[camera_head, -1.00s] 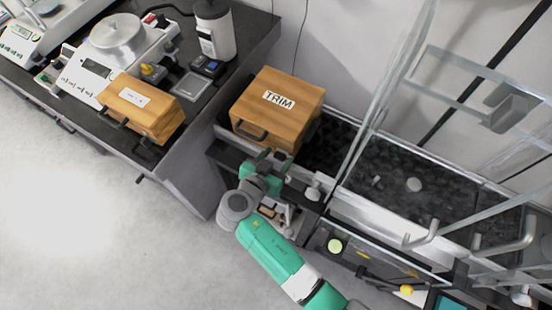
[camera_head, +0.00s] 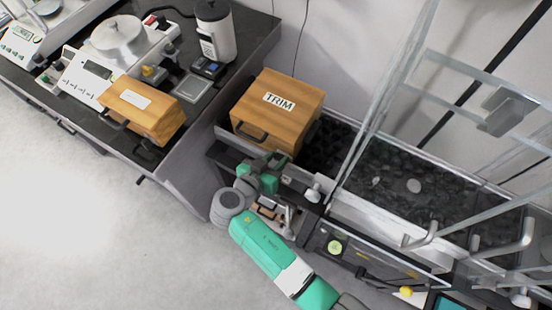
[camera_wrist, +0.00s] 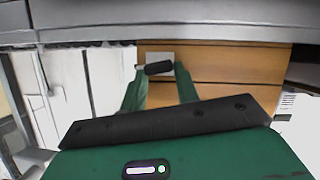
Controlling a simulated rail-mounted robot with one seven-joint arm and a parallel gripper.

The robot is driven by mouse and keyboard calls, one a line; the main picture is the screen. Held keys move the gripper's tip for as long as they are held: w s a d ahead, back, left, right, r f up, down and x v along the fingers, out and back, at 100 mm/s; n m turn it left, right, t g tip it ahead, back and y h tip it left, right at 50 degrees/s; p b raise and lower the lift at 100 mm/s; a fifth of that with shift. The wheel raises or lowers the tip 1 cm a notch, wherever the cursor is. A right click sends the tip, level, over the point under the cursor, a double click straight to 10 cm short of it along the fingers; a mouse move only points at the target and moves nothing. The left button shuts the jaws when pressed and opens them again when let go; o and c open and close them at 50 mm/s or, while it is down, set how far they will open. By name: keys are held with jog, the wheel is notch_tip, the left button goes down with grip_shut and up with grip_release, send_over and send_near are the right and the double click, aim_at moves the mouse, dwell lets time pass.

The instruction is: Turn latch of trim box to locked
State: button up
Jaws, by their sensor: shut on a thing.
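The trim box (camera_head: 278,112) is a wooden box with a white TRIM label on its lid, standing at the left end of the dark bench. My gripper (camera_head: 270,161) is at its front face, below the dark front handle in the head view. In the wrist view the wooden front (camera_wrist: 228,62) of the box shows behind my green fingers (camera_wrist: 160,78). A short black latch lever (camera_wrist: 158,68) lies nearly level between the fingertips, over a pale plate (camera_wrist: 160,56). My fingers are shut on the lever. In the head view my gripper hides the latch.
A smaller wooden box (camera_head: 142,110) and a balance (camera_head: 112,65) are on the dark table at left. Glass panels (camera_head: 385,95) rise close to the right of the trim box. The floor (camera_head: 80,205) in front of the left table is clear.

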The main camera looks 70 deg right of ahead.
jog(key=shift+w+n+g, duration=0.25)
jog(key=shift+n+g, duration=0.45)
jog(key=shift+n, duration=0.3)
jog(key=n+g, duration=0.2)
jog(key=n, duration=0.1)
jog(key=shift+w+d+f, duration=0.1)
jog(key=shift+w+f, duration=0.1)
jog(key=shift+f, duration=0.1)
jog(key=n+g, duration=0.1)
jog(key=n+b, duration=0.1)
jog(key=n, duration=0.1)
jog(key=shift+w+f+n+g+h, duration=0.15)
jog(key=shift+f+n+g+h, duration=0.15)
jog(key=shift+g+h, duration=0.1)
jog(key=shift+f+n+g+h+b, duration=0.15)
jog(key=shift+n+g+h+b, duration=0.45)
jog(key=shift+n, duration=0.9)
jog(key=o, duration=1)
jog(key=shift+f, duration=0.1)
